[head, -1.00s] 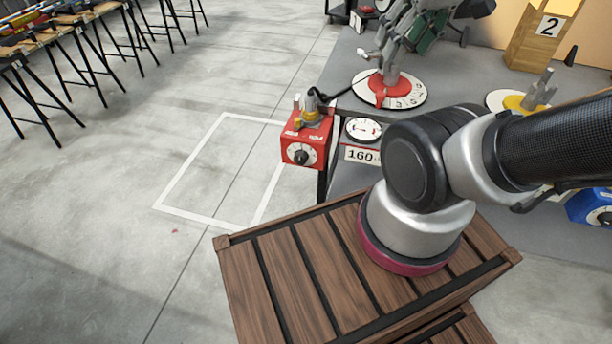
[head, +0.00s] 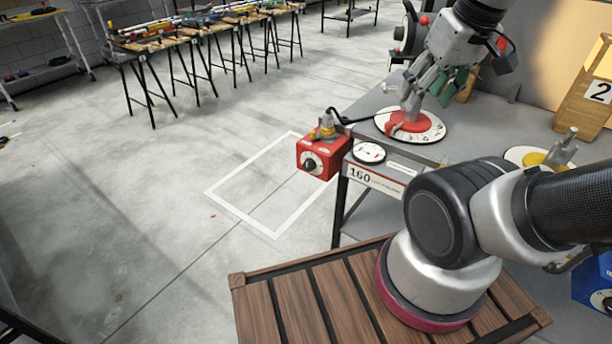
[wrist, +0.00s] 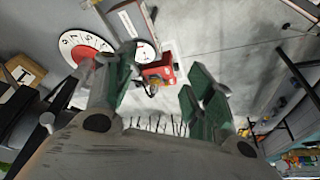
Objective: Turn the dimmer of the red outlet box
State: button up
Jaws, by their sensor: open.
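The red outlet box (head: 322,155) hangs at the left front corner of the grey table in the head view. Its front carries a white round plate with a dark dimmer knob (head: 309,166). A yellow and grey fitting with a black cable sits on its top. The wrist view shows the red outlet box (wrist: 158,70) beyond the space between my fingers; its knob cannot be made out there. My gripper (head: 437,88) has green finger pads, is open and empty, and is above the table, right of the box and apart from it.
A dial with a red pointer (head: 405,125) and grey post stands below my gripper. A small gauge (head: 369,152) and a 160 label lie right of the box. A yellow dial (head: 535,158) is farther right. The marked floor left of the box is clear.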

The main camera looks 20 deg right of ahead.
jog(key=n+t+h, duration=0.7)
jog(key=n+h, duration=0.8)
jog(key=n, duration=1.2)
send_near(307, 168)
jog(key=d, duration=0.1)
jog(key=shift+w+x, duration=0.25)
jog(key=shift+x, duration=3.75)
jog(key=shift+a, duration=0.15)
jog(key=shift+c, duration=0.4)
jog(key=c, duration=0.9)
